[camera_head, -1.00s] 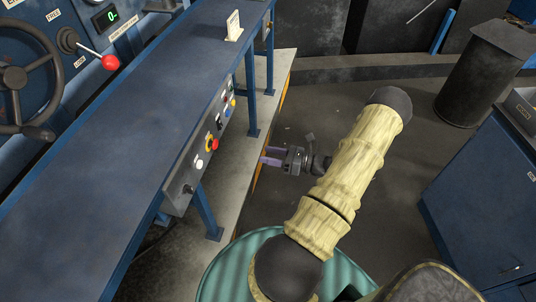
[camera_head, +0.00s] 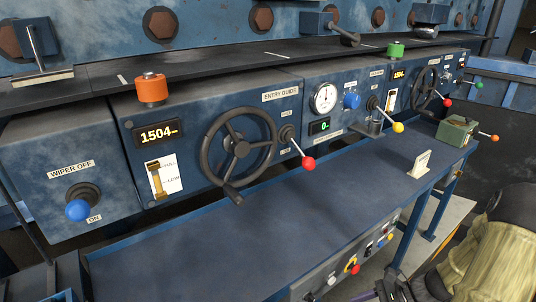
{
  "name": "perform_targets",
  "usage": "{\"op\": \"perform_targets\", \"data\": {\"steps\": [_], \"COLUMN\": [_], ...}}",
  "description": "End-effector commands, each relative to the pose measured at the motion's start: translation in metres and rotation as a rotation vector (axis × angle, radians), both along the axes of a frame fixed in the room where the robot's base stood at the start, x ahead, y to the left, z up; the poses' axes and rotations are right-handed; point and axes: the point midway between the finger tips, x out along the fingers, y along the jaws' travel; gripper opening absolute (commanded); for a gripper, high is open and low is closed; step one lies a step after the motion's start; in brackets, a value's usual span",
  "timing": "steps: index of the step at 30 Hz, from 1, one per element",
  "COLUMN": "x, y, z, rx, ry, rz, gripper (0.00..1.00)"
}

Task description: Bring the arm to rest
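My arm shows at the lower right, with a pale, ribbed yellow cover and a dark joint. My gripper (camera_head: 372,295) is only partly in view at the bottom edge, beside the front panel of the blue bench. Its fingers are mostly cut off, so I cannot tell whether they are apart. I see nothing held in the part that shows.
The blue bench (camera_head: 270,225) runs along the machine, with a button panel (camera_head: 352,262) on its front. A white card (camera_head: 419,164) and a green box (camera_head: 457,133) stand on its right part. Handwheels (camera_head: 239,146) and levers (camera_head: 308,163) jut from the machine.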

Motion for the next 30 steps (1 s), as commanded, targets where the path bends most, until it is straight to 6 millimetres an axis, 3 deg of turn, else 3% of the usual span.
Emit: {"op": "perform_targets", "data": {"steps": [3,9,21,25,30], "x": [-0.009,-0.02,-0.022,-0.022,-0.022], "y": [0.02,0.042,0.085,0.097,0.101], "z": [0.022,0.055,0.135,0.153,0.157], "rx": [-0.168,-0.425,-0.85,-0.925,-0.947], "ry": [-0.066,-0.217,-0.684,-0.809,-0.85], "rz": [0.231,0.605,1.294,1.425,1.468], "gripper": [0.55,0.55,0.55,0.55,0.55]}}
